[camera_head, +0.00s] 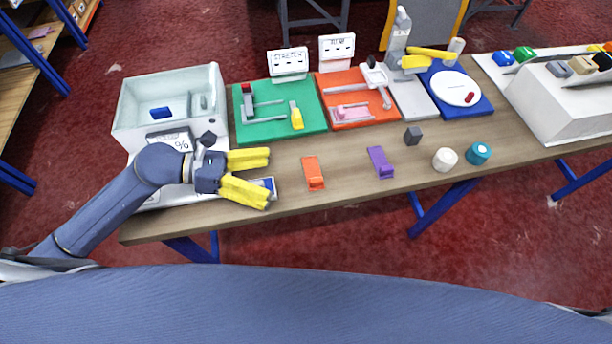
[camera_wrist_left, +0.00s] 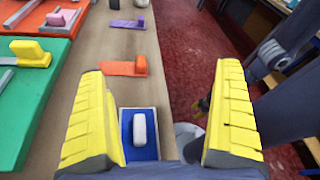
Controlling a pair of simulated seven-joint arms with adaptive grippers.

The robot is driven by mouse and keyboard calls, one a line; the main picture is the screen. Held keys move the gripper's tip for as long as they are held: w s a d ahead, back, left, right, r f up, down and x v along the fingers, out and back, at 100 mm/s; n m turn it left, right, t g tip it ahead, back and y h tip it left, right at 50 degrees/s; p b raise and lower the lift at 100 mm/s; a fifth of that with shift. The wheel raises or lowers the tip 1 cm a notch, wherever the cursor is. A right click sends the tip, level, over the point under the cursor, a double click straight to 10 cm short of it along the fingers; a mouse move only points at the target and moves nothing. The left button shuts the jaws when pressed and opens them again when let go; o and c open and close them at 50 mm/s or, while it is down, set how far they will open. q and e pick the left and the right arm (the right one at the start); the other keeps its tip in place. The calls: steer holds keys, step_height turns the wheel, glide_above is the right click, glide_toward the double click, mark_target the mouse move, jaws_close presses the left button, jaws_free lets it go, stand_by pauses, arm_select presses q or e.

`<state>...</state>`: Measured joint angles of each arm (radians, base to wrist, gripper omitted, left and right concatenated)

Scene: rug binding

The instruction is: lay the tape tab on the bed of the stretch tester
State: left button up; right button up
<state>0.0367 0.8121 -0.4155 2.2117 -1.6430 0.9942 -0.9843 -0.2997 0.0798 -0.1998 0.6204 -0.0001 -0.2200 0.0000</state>
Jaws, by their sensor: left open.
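The stretch tester (camera_head: 283,125) is a green base with a STRETCH sign (camera_head: 289,62) behind it, grey bars and a yellow block (camera_head: 296,116) on it. A small white piece (camera_wrist_left: 139,129) lies on a blue pad with a pale rim (camera_wrist_left: 125,150); I cannot tell if it is the tape tab. An orange tab (camera_head: 313,173) and a purple tab (camera_head: 380,162) lie on the bench. My left gripper (camera_head: 267,177) is open and empty, its yellow fingers above the pad, either side of the white piece in the wrist view.
A pale open box (camera_head: 124,112) stands left of the tester. A red station (camera_head: 378,117) and a press on a grey plate (camera_head: 417,106) stand to its right.

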mark_target(317, 173)
arm_select(q)
steer(key=w+a+t+y, duration=0.1)
steer(key=a, duration=0.1)
steer(key=w+a+f+m+t, duration=0.1)
steer(key=w, duration=0.1)
steer(key=shift+w+a+y, duration=0.1)
steer(key=shift+a+y, duration=0.25)
steer(key=shift+y, duration=0.05)
steer(key=shift+w+f, duration=0.15)
steer(key=shift+w, duration=0.05)
steer(key=x, duration=1.7)
jaws_close()
